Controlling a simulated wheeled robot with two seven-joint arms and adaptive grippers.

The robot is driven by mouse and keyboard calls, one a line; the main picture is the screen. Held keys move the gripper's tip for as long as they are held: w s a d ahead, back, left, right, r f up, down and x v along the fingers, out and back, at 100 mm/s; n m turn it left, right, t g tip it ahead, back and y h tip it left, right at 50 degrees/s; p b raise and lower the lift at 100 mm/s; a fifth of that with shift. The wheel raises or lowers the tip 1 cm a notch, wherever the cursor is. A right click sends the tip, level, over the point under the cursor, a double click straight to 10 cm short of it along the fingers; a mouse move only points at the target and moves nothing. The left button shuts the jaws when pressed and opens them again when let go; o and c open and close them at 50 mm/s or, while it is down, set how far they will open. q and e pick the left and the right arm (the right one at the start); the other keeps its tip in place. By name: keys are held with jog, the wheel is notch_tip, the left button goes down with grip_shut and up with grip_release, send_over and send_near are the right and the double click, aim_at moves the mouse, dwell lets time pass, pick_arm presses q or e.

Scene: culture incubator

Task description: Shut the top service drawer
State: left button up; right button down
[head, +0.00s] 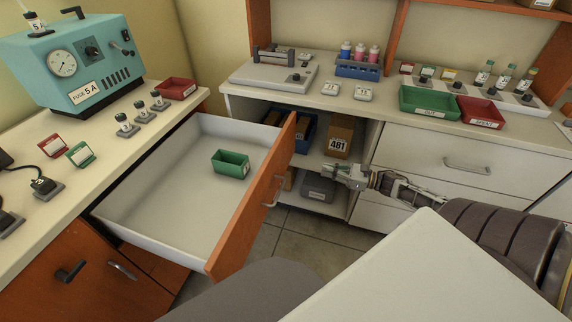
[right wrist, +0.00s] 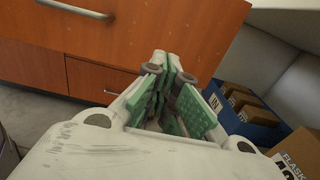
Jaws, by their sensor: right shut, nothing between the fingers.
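The top service drawer (head: 150,208) stands pulled out from the left counter, with a white inside and an orange front (head: 245,215). A small green bin (head: 230,163) lies in it. The drawer's handle (head: 276,190) is on the outer face of the front. My right gripper (head: 328,172) is shut and empty, to the right of the drawer front and apart from it in the head view. In the right wrist view its fingers (right wrist: 168,75) point towards an orange front (right wrist: 140,35) with a metal handle (right wrist: 75,9). My left gripper is not in view.
A teal device (head: 75,65) and a red bin (head: 176,88) stand on the left counter. Behind my right gripper is an open shelf with boxes, among them a box marked 481 (head: 340,137). White drawers (head: 455,160) are at right. Tiled floor (head: 285,240) shows between.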

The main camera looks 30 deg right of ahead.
jog(key=shift+w, duration=0.1)
dwell(0.3)
jog(key=b, duration=0.2)
send_near(284, 160)
jog(key=shift+d+x, duration=0.25)
jog(key=shift+x, duration=0.95)
jog(key=shift+f+b+x, duration=0.15)
jog(key=shift+b+x, duration=0.1)
jog(key=shift+x, duration=0.75)
jog(key=shift+f+b+x, duration=0.1)
jog(key=shift+b+x, duration=0.1)
jog(key=shift+x, duration=0.8)
jog(key=shift+w+a, duration=0.25)
jog(key=shift+w, duration=0.2)
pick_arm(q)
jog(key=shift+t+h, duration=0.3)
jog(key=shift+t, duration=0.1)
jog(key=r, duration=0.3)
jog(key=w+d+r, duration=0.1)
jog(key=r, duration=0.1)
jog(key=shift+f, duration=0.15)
pick_arm(e)
jog(key=shift+w+a, duration=0.15)
